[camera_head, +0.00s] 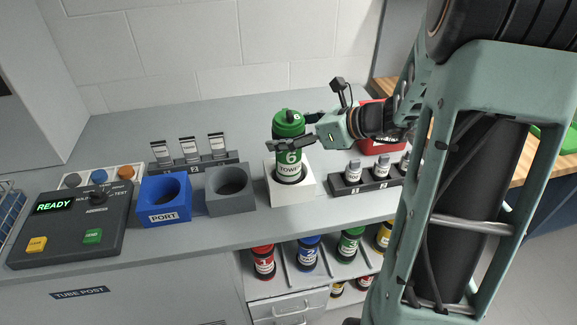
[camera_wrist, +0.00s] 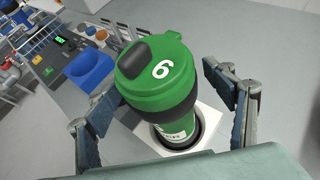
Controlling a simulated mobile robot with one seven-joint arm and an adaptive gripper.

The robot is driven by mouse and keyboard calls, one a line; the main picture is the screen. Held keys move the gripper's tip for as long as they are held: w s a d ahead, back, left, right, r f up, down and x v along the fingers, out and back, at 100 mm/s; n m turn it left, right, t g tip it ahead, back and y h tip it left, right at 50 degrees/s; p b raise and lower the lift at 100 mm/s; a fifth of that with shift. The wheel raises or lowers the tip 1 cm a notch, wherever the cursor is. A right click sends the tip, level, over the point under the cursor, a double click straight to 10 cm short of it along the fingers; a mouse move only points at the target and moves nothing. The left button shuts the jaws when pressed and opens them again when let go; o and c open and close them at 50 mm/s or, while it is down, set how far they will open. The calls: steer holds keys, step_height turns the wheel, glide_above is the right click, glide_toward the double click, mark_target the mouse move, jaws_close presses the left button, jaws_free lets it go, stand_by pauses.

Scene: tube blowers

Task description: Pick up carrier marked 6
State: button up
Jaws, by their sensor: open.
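The green carrier marked 6 (camera_head: 289,150) stands upright in a white square holder (camera_head: 306,187) on the grey counter. In the wrist view the carrier (camera_wrist: 158,80) shows its green lid with a white 6 and a dark knob, and the white holder (camera_wrist: 205,130) around its base. My gripper (camera_head: 291,131) is open, with its fingers at the height of the carrier's upper part. In the wrist view one finger of my gripper (camera_wrist: 165,112) is on each side of the carrier, with a visible gap on the right. Whether the left finger touches it I cannot tell.
Left of the holder stand a grey ring holder (camera_head: 231,205), a blue PORT holder (camera_head: 164,212) and a control box (camera_head: 75,225) reading READY. A rack of small bottles (camera_head: 371,180) stands at right. Several colored carriers, including a red one (camera_head: 264,262), are on the shelf below.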

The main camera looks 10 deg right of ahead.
steer(key=shift+c, duration=0.4)
steer(key=c, duration=1.8)
steer(key=shift+r, duration=0.1)
